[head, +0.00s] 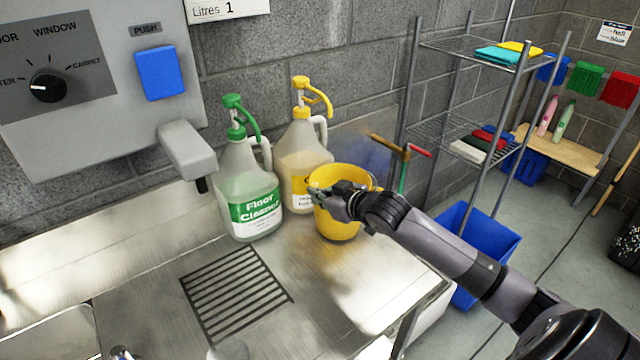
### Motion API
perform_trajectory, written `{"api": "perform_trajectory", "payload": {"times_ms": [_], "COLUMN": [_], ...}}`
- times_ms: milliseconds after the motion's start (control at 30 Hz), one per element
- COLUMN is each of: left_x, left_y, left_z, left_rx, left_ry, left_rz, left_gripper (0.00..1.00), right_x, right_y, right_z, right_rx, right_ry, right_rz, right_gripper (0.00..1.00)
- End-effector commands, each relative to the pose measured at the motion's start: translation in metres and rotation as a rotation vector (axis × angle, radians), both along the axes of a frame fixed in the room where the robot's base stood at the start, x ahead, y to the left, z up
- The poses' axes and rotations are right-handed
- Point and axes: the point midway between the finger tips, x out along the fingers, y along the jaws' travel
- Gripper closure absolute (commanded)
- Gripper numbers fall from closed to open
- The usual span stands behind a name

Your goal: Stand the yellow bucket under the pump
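The yellow bucket (336,226) is on the steel counter, in front of and to the right of the jug with the yellow pump; I cannot tell if its base touches the counter. My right gripper (322,200) is at the bucket's near upper side, overlapping its rim. Its fingers are too small and dark to show whether they grip it. The yellow pump (303,97) tops a jug (303,160), its spout pointing right. A green pump (236,108) tops the Floor Cleaner jug (250,200) to the left. My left gripper is not in view.
A wall dispenser (110,80) with a blue push button (160,73) and a grey spout (187,150) hangs at left. A dark drain grate (237,292) lies clear on the counter. A wire shelf (470,50) and blue bin (470,240) stand right.

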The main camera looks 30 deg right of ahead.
Motion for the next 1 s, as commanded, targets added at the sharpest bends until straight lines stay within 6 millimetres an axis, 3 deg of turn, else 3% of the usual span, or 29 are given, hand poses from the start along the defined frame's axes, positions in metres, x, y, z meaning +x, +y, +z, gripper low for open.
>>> {"api": "perform_trajectory", "payload": {"times_ms": [267,300,600,1000], "left_x": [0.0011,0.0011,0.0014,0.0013], "left_y": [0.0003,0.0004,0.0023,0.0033], "left_z": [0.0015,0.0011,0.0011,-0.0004], "left_rx": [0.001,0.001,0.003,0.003], "left_ry": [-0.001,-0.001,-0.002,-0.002], "left_rz": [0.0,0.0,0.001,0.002], "left_gripper": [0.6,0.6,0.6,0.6], "right_x": [0.0015,-0.0001,-0.0001,-0.0076], "right_y": [-0.0004,0.0001,0.0001,-0.001], "right_z": [-0.0022,-0.0084,-0.0078,-0.0055], "right_rx": [-0.005,0.0,0.0,-0.002], "right_ry": [-0.015,-0.001,-0.001,0.0], "right_rz": [0.002,0.0,0.0,0.001], "right_gripper": [1.0,0.94,0.75,0.75]}}
